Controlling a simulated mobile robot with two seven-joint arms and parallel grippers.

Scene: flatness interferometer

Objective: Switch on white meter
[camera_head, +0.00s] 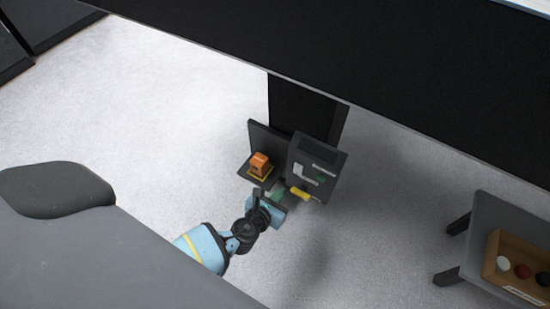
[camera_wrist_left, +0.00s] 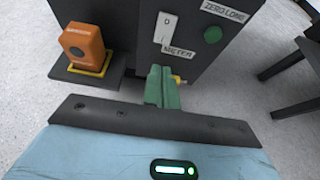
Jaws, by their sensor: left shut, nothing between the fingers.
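A dark upright panel (camera_head: 333,165) carries a white switch (camera_head: 298,172) on its left side. In the left wrist view the white switch (camera_wrist_left: 167,28) has a label reading METER (camera_wrist_left: 178,52) just below it. My left gripper (camera_head: 277,191) is in front of the panel's lower left. Its green fingers (camera_wrist_left: 161,80) are shut and empty, and in the wrist view their tips lie below the switch. I cannot tell whether they touch the panel. My right gripper does not show.
A green button (camera_wrist_left: 212,34) sits right of the switch, under a ZERO LONG label. An orange device (camera_head: 259,162) stands on a yellow-rimmed holder left of the panel. A yellow part (camera_head: 299,194) sticks out low on the panel. A grey side table (camera_head: 484,212) stands at right.

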